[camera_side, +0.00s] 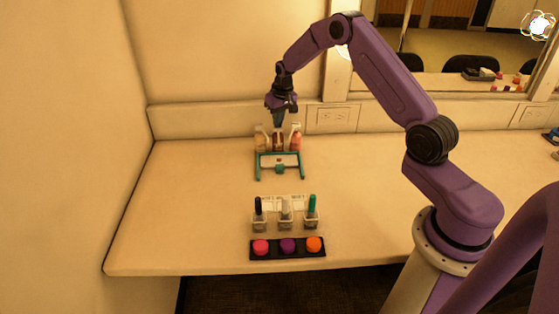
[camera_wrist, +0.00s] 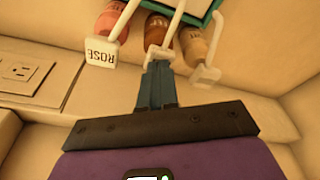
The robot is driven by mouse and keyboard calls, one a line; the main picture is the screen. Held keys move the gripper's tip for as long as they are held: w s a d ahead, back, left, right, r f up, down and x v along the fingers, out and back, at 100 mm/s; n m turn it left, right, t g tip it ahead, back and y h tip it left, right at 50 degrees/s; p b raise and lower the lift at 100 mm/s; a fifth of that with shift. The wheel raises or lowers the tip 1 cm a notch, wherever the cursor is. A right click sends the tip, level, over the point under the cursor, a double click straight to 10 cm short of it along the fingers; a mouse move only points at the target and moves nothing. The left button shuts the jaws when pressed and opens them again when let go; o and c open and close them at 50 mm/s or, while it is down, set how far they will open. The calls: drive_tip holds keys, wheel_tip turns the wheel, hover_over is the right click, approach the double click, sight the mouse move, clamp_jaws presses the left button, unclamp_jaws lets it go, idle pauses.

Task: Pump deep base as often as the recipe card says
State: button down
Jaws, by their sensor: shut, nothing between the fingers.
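Three pump bottles stand in a row near the back wall. In the wrist view they are a pink bottle (camera_wrist: 110,20) whose white pump head (camera_wrist: 100,50) reads ROSE, a dark brown middle bottle (camera_wrist: 157,28) and a tan bottle (camera_wrist: 193,45). The brown one looks like the deep base, but I cannot read its label. My gripper (camera_wrist: 157,66) is shut and empty, its fingertips at the middle white pump head (camera_wrist: 156,55); I cannot tell whether they touch. In the side view, my gripper (camera_side: 278,125) points down above the middle bottle (camera_side: 278,142). No recipe text is legible.
A teal frame (camera_side: 258,168) stands in front of the bottles. The counter's left side is clear.

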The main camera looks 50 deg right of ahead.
idle(0.4)
drive_tip(key=shift+w+v, duration=0.25)
drive_tip(key=shift+v, duration=0.9)
drive_tip(key=shift+r, duration=0.1)
drive_tip(key=shift+w+v, duration=0.2)
drive_tip(key=shift+v, duration=0.75)
drive_tip(key=shift+w+v, duration=0.2)
drive_tip(key=shift+v, duration=0.8)
drive_tip(key=shift+w+v, duration=0.2)
drive_tip(key=shift+v, duration=0.75)
drive_tip(key=shift+d+r, duration=0.15)
drive_tip(key=shift+d, duration=0.05)
